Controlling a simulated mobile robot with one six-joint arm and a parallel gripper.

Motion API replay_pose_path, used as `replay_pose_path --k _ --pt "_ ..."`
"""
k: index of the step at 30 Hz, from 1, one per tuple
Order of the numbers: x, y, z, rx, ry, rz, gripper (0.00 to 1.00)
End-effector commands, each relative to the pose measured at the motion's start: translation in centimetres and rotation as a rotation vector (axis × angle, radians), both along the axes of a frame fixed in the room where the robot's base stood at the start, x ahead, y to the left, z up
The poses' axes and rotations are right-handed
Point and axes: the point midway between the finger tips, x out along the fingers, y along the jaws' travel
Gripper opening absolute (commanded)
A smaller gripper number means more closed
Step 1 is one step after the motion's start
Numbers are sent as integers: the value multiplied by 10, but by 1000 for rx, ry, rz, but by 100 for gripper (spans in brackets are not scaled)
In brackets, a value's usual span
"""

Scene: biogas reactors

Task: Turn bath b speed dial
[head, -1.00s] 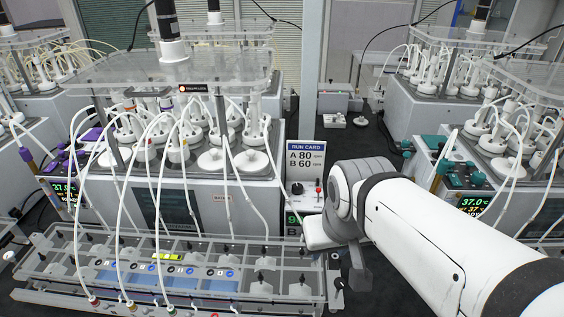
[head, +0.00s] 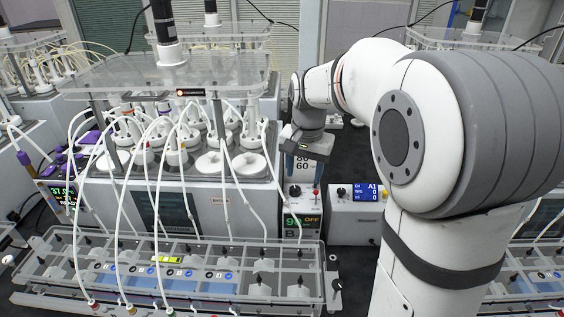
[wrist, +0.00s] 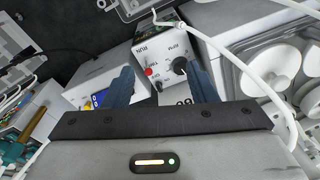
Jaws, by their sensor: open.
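My gripper (wrist: 160,68) is open and empty, pointing down at the box. In the head view my gripper (head: 303,158) hangs above the dial, apart from it, covering part of the run card.
A white box with a blue display (head: 356,205) stands just right of the control box. The bath with tubed bottles (head: 150,215) is at left, and a clear-lidded rack (head: 170,270) lies in front. A white tube (wrist: 240,65) passes close by in the wrist view.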

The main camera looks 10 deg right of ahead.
Motion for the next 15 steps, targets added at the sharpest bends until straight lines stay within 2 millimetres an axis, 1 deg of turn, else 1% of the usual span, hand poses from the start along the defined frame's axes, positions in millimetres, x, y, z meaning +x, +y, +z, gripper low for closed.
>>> replay_pose_path --k 1,3,6,10,15 --pt "17 0 -7 3 20 -36 52" --pt "36 1 -14 6 39 -85 52" --pt "57 1 -23 9 60 -143 52" --pt "74 2 -32 10 79 -192 52" --pt "82 2 -41 11 88 -216 52"
